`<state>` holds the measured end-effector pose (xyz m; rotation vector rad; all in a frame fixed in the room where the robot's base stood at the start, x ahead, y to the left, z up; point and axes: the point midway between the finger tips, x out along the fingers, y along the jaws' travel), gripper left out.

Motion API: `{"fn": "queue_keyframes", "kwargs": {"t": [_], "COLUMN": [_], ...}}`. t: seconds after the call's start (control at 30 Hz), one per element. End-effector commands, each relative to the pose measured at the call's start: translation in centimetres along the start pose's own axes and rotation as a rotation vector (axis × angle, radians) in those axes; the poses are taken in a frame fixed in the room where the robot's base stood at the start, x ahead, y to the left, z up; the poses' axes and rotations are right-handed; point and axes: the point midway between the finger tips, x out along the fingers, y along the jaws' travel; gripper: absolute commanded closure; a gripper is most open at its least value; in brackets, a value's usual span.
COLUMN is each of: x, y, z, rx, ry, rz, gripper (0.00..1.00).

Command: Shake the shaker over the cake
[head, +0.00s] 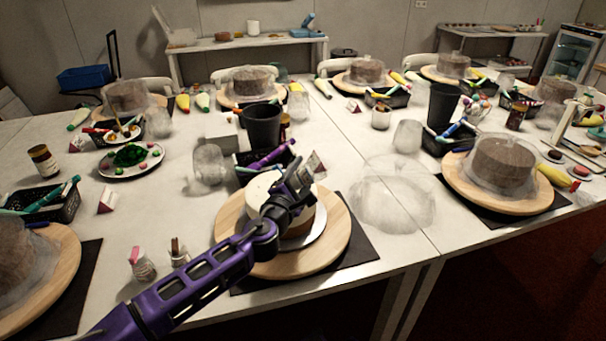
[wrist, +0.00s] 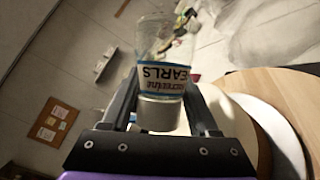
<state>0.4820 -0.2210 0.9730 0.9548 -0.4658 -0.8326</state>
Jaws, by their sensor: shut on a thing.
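My gripper (wrist: 163,88) is shut on the shaker (wrist: 163,76), a clear jar with a white and blue label and a white cap. The label's letters appear upside down in the wrist view. In the head view my gripper (head: 300,178) is above the cake (head: 262,186), and the shaker cannot be made out clearly there. The cake has a pale top and a brown side and stands on a silver board on a round wooden turntable (head: 232,240). My gripper and arm hide part of the cake. Whether any pearls lie on top cannot be told.
A black caddy with a purple-handled tool (head: 270,157) and a black cup (head: 262,125) stand behind the cake. A clear cover (head: 392,195) lies to its right. Two small jars (head: 142,264) (head: 179,252) stand front left. Other covered cakes surround the table.

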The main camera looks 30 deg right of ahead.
Motion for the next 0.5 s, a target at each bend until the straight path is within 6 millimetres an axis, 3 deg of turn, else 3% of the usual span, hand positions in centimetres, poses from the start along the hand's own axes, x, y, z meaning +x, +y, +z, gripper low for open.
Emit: {"fn": "queue_keyframes", "kwargs": {"t": [0.5], "x": [0.0], "y": [0.35], "z": [0.27], "rx": [-0.058], "ry": [-0.019], "rz": [0.028], "gripper": [1.0]}}
